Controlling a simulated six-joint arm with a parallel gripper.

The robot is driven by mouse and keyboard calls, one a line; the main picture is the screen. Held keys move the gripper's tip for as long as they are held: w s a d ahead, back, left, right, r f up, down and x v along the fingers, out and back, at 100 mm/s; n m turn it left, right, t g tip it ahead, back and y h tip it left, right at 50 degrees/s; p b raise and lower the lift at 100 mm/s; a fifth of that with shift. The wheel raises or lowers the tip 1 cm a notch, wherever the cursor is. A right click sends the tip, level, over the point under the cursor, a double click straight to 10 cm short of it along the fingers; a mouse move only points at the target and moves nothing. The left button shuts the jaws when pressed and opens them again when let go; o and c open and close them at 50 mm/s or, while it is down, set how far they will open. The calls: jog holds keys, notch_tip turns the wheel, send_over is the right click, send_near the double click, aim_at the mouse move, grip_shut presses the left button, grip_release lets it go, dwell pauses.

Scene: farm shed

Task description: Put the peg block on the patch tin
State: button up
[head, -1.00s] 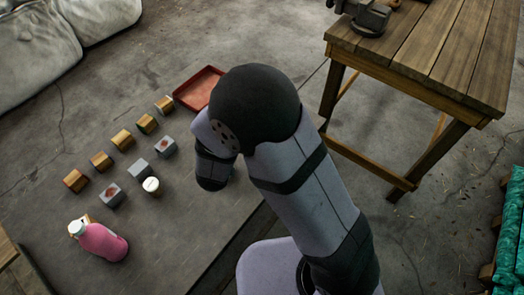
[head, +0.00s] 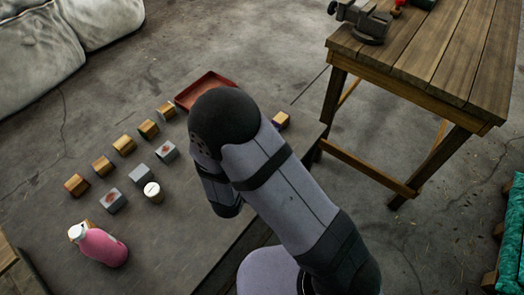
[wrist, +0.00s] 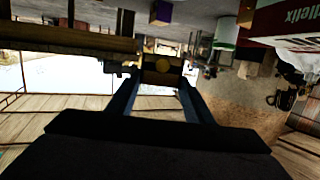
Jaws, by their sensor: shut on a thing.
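My gripper (wrist: 159,80) is shut on a small brown block with a round yellow spot (wrist: 162,66), which I take to be the peg block, in the wrist view. In the head view my gripper and this block are hidden behind my arm. A small round tin with a pale lid (head: 153,189), likely the patch tin, stands upright on the grey mat or board, beside the grey blocks. Nothing is seen resting on its lid. I cannot make out the tin surely in the wrist view.
Several wooden blocks (head: 124,145) stand in a row left of my arm. Grey blocks (head: 142,174), a pink bottle (head: 101,246) and a red tray (head: 205,86) are near. A purple-and-wood block (head: 280,120) lies right of my arm. A workbench (head: 440,50) stands at the right.

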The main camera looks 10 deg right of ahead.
jog(key=shift+f, duration=4.25)
jog(key=shift+f, duration=0.1)
jog(key=shift+f, duration=0.15)
jog(key=o, duration=1.1)
jog(key=shift+r, duration=0.25)
jog(key=shift+s+a, duration=0.35)
jog(key=shift+s, duration=0.1)
jog(key=b+v, duration=0.1)
jog(key=v, duration=1)
jog(key=shift+d+r, duration=0.15)
jog(key=shift+d, duration=0.05)
